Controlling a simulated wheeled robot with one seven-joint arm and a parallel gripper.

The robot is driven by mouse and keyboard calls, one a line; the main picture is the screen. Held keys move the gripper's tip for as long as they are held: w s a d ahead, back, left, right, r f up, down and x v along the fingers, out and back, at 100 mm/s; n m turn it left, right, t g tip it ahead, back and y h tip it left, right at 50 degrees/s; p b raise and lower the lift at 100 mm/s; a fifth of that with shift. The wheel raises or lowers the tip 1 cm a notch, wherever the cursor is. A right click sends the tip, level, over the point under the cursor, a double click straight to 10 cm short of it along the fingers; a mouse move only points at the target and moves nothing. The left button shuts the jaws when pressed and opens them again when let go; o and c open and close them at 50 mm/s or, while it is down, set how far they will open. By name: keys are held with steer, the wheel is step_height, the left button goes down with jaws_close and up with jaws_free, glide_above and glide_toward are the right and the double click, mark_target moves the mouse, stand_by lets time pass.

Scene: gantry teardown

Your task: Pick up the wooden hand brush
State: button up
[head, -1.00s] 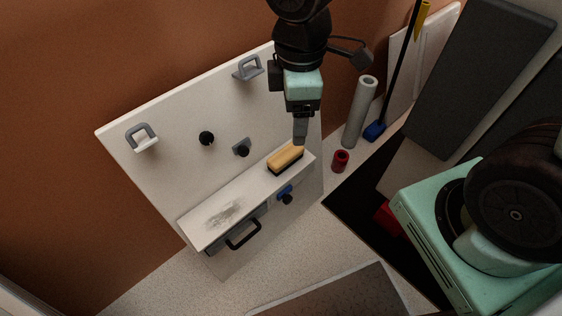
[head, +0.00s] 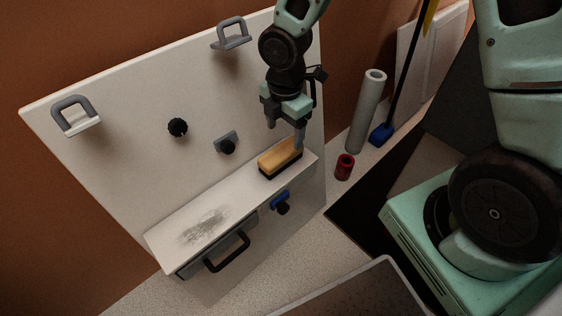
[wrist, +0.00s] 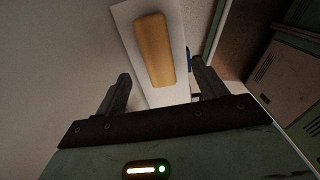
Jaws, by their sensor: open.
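The wooden hand brush (head: 279,157) has a yellow-tan wooden back and dark bristles below. It lies at the right end of the white shelf (head: 175,222) on the panel. My gripper (head: 286,137) is above and just behind the brush in the head view, pointing down. In the wrist view the brush (wrist: 154,50) lies ahead of the open, empty fingers (wrist: 160,88), roughly between their lines. The brush's bristles are hidden in the wrist view. I cannot tell from the head view whether a fingertip touches the brush.
A dark dust smudge (head: 204,227) marks the shelf's left part. The panel carries grey handles (head: 232,34) and black knobs (head: 178,127). A drawer handle (head: 228,252) and blue-based knob (head: 281,203) are below. A red can (head: 344,167) and grey tube (head: 366,112) stand right.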

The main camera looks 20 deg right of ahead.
mark_target(282, 151)
step_height(282, 151, down, 4)
steer(key=shift+f+b, duration=0.25)
steer(key=shift+b, duration=0.4)
steer(key=f+b, duration=0.2)
steer(key=f, duration=0.3)
steer(key=shift+w+a+f+b, duration=0.1)
steer(key=shift+w+a+b, duration=0.15)
steer(key=shift+b, duration=0.15)
steer(key=c, duration=1.1)
